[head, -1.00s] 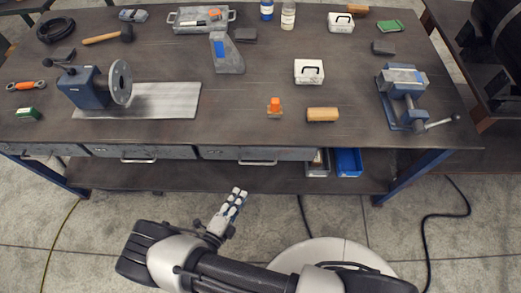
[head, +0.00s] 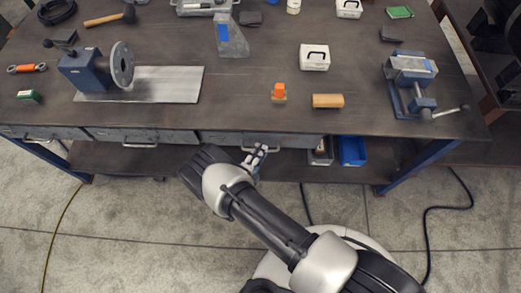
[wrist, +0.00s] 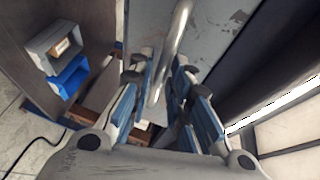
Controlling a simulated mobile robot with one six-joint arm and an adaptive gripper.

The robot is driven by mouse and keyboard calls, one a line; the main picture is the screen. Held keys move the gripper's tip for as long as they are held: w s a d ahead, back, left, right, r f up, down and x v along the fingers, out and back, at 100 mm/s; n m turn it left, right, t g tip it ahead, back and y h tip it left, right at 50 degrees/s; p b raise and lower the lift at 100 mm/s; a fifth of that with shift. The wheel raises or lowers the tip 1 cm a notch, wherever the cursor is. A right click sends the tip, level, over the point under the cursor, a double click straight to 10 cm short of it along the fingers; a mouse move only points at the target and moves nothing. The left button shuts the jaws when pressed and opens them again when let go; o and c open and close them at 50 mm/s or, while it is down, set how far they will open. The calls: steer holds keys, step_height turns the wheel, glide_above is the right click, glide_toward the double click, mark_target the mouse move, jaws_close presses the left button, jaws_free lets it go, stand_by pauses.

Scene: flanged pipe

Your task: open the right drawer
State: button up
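The right drawer (head: 290,141) is a grey front under the bench top, level with the drawer fronts to its left, so it looks closed. Its bar handle (wrist: 178,40) runs down between the fingers of my gripper (wrist: 162,68) in the wrist view. The fingers are apart, one on each side of the bar, with some gap visible, so the gripper looks open around it. In the head view my gripper (head: 255,160) is at the drawer's handle, and my arm hides part of it. The drawer's grey face (wrist: 220,35) fills the upper right of the wrist view.
A blue bin (head: 352,150) and a grey bin (head: 321,152) stand right of my gripper on the lower shelf. Open floor lies in front.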

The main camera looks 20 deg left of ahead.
steer(key=shift+w+d+f, duration=0.15)
steer(key=shift+w, duration=0.55)
steer(key=shift+c, duration=0.4)
jaws_close()
